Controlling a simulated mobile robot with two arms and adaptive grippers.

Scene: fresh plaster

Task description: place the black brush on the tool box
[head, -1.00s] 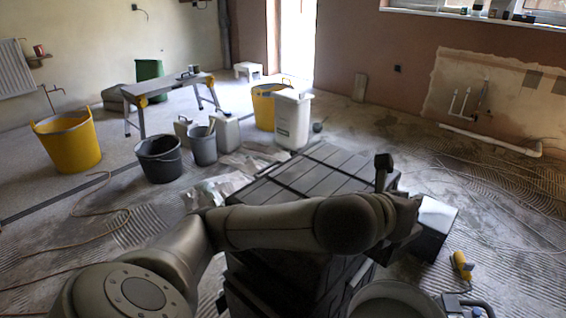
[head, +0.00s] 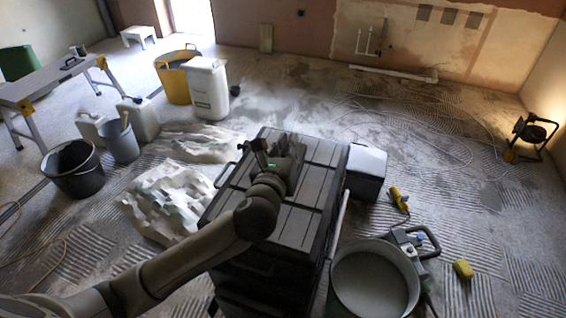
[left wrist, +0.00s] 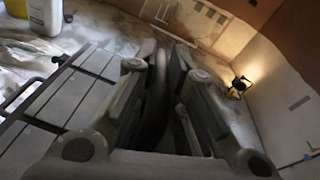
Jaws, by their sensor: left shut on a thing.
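The tool box (head: 322,180) is a large dark grey chest with a panelled, flat top and side handles, in the middle of the head view. Its top also shows at the left of the left wrist view (left wrist: 62,100). My left gripper (head: 291,150) is over the far part of the top, and I cannot tell its height above it. In the left wrist view its fingers (left wrist: 168,85) are closed around a dark, long thing, which looks like the black brush (left wrist: 154,105). Most of the brush is hidden by the fingers. My right gripper is not in view.
A small dark box with a pale top (head: 366,160) stands right of the tool box. A large round bucket (head: 374,285), a power tool (head: 412,243) and a yellow-handled tool (head: 398,198) are at the front right. Crumpled sheeting (head: 170,205) lies left. The tool box top looks mostly clear.

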